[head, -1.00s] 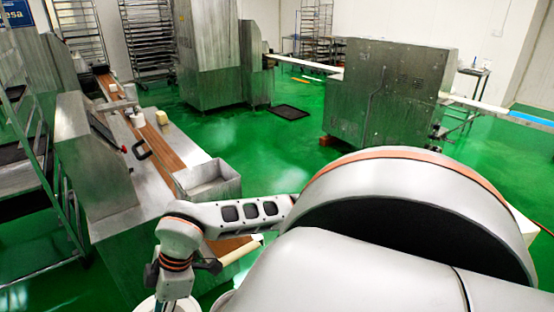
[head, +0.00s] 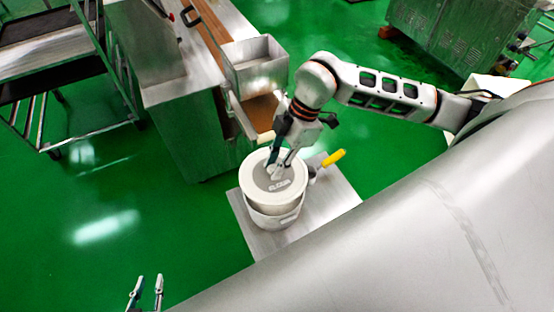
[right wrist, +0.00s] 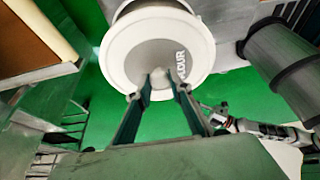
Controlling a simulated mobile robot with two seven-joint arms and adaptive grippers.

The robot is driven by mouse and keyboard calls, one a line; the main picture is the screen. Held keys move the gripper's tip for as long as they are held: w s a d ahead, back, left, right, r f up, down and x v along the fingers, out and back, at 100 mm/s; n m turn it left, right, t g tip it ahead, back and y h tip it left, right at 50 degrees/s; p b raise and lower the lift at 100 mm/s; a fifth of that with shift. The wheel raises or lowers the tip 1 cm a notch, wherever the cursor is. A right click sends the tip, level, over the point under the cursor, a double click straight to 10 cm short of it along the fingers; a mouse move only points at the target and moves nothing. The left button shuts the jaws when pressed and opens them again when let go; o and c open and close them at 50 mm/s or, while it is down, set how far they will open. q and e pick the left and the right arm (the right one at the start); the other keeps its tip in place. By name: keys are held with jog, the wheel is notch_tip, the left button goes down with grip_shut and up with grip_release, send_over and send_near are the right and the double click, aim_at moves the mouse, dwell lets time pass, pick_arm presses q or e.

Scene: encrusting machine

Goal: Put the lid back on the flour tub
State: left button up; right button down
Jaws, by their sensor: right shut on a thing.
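The flour tub (head: 272,221) is a white round bucket on a grey metal surface. Its pale lid (head: 297,192), with a grey centre and the word FLOUR, is over the tub's mouth. The lid looks slightly offset, with some tub rim showing below it; I cannot tell whether it touches. My right gripper (head: 275,168) is shut on the lid's knob from above. In the right wrist view, the lid (right wrist: 117,62) fills the upper middle, the fingers (right wrist: 160,88) pinch its knob, and part of the tub shows behind. My left gripper (head: 147,290) is open and empty at bottom left, away from the tub.
A yellow-handled tool (head: 333,158) lies beside the tub on the metal plate (head: 325,205). The machine's metal hopper (head: 255,68) and conveyor stand just behind. A rack trolley (head: 65,75) is at left. Green floor (head: 120,215) between is clear.

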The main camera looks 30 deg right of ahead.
jog(key=shift+f+b, duration=1.65)
jog(key=shift+f, duration=0.5)
jog(key=shift+f+b, duration=0.35)
jog(key=shift+f, duration=0.6)
jog(key=shift+p, duration=0.5)
jog(key=shift+f, duration=0.15)
jog(key=shift+p, duration=0.4)
dwell(0.3)
dwell(0.4)
jog(key=c, duration=1.3)
grip_release()
jog(key=shift+o, duration=0.2)
